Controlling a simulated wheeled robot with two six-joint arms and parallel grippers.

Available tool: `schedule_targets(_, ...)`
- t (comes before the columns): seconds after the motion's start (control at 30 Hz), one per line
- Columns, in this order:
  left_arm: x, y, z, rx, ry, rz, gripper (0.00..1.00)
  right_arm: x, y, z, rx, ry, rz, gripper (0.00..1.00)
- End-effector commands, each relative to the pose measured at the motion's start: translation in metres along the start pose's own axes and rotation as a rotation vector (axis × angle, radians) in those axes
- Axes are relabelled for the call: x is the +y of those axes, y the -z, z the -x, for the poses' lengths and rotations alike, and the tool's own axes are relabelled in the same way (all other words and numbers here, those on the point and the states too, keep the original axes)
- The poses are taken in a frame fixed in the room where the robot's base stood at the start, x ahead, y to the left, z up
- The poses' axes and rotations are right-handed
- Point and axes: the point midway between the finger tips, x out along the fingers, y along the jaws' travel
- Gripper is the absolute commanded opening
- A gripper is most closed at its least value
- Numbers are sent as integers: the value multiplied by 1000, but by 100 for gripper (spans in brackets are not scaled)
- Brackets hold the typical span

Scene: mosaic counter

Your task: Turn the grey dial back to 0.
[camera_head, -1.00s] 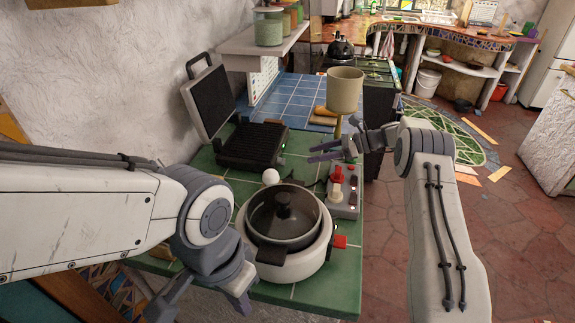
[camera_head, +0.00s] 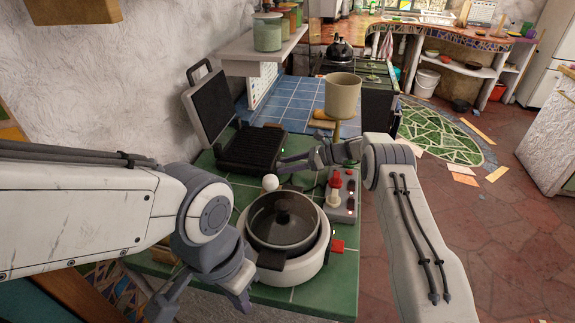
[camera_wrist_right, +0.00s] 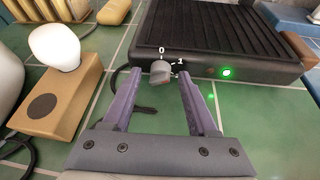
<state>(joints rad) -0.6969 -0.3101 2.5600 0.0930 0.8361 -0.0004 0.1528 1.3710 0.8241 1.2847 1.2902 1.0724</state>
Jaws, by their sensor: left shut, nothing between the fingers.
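The grey dial (camera_wrist_right: 160,73) is on the front edge of the black contact grill (camera_wrist_right: 225,45), between a "0" mark above it and a "1" mark to its right. I cannot clearly tell which mark it points at. A green light (camera_wrist_right: 226,72) glows to its right. My right gripper (camera_wrist_right: 158,77) is open and empty, with its purple fingers on either side of the dial and a little short of it. In the head view my right gripper (camera_head: 285,163) is in front of the open-lidded grill (camera_head: 253,146).
A lidded pot (camera_head: 285,222) on a white cooker stands in front. A box with red and white knobs (camera_head: 342,195) is to its right. A wooden block (camera_wrist_right: 58,98) with a white rounded top is left of my right gripper. A beige pot (camera_head: 342,95) stands behind.

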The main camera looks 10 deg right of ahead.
Motion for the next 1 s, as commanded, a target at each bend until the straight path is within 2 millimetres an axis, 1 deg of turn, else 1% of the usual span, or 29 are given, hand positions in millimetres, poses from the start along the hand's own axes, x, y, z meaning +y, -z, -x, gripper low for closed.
schedule_targets(0.03, 0, 0, 0, 0, 0, 0, 0, 0, 0, 0, 0, 0, 0, 37)
schedule_targets(0.07, 0, 0, 0, 0, 0, 0, 0, 0, 0, 0, 0, 0, 0, 25)
schedule_targets(0.1, 0, 0, 0, 0, 0, 0, 0, 0, 0, 0, 0, 0, 0, 10)
schedule_targets(0.13, 0, 0, 0, 0, 0, 0, 0, 0, 0, 0, 0, 0, 0, 0)
schedule_targets(0.37, 0, 0, -1, 0, 0, 0, 0, 0, -1, 0, 1, 13, 30, 0)
schedule_targets(0.6, -1, 0, -9, 0, 0, 0, 0, 2, 1, 0, 11, 75, 181, 0)
schedule_targets(0.7, -1, -1, -10, 0, 0, 0, 0, 2, 0, 0, 14, 92, 219, 0)
schedule_targets(1.0, -1, 0, -10, 0, 0, 0, 0, 2, 0, 0, 16, 96, 232, 0)
